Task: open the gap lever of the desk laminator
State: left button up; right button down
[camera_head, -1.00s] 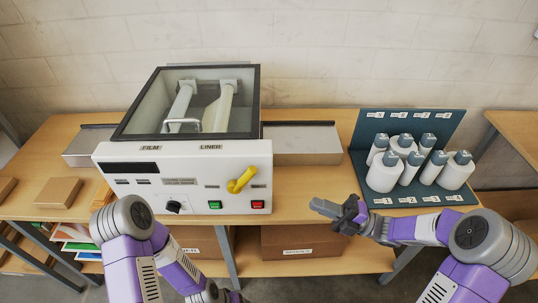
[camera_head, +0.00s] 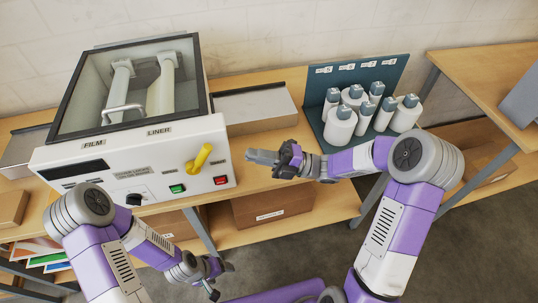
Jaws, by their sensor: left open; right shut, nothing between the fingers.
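The desk laminator (camera_head: 140,150) stands on the wooden table at the left, with a glass-topped cover over film and liner rolls. Its yellow gap lever (camera_head: 198,159) sticks out of the white front panel and points up and to the right. My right gripper (camera_head: 252,157) is shut and empty, its tip to the right of the lever and apart from it. My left gripper (camera_head: 220,277) is low in the view, below the table edge and well away from the lever. Its fingers are small and partly hidden by the angle.
Below the lever sit a green button (camera_head: 177,189) and a red button (camera_head: 221,181), with a black knob (camera_head: 134,199) to their left. A teal rack (camera_head: 398,75) with several white bottles stands behind my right arm. A cardboard box (camera_head: 272,205) sits on the lower shelf.

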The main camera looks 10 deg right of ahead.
aim_at(226, 149)
pick_arm(q)
jog(key=shift+r+p, duration=0.35)
jog(key=shift+r, duration=0.1)
pick_arm(e)
jog(key=x, duration=0.8)
